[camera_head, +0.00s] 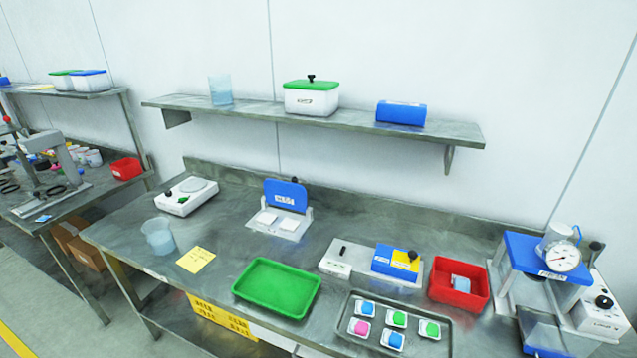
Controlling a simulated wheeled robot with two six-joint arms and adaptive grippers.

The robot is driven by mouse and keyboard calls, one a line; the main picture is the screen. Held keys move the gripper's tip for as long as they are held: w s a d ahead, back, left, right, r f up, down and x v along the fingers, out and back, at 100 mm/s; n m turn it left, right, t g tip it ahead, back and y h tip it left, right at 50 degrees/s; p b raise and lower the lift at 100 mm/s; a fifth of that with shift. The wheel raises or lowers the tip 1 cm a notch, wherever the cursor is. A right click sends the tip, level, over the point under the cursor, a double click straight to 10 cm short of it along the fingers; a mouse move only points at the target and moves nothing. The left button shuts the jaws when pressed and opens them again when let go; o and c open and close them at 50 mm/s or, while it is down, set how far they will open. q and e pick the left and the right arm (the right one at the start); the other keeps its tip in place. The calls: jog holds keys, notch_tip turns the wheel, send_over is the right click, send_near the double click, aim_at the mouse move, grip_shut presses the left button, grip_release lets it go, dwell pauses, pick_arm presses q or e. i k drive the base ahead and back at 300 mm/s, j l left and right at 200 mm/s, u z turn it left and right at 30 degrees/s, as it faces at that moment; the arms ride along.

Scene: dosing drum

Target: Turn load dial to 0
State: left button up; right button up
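A white box (589,318) with a round black dial (604,301) on its face stands at the right end of the steel bench, beside a blue-topped press (540,254). Small lettering sits under the dial and looks like it may read "LOAD". The dial's setting is too small to read. A round white gauge (566,258) with a needle sits on top of the press. Neither of my grippers shows in this view, and nothing is seen touching the dial.
A red bin (440,295) stands left of the press. A grey tray (440,349) with several small colored packs lies at the front, and a green tray (277,288) lies further left. A wall shelf (260,110) runs above the bench.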

aim_at(603, 301)
jog(key=z, duration=1.7)
jog(key=l+u, duration=0.15)
jog(key=u, duration=0.2)
jog(key=i+l+u, duration=0.1)
jog(key=u, duration=0.3)
jog(key=l+u, duration=0.25)
jog(key=l, duration=1.05)
jog(key=l+u, duration=0.2)
jog(key=l, duration=1.05)
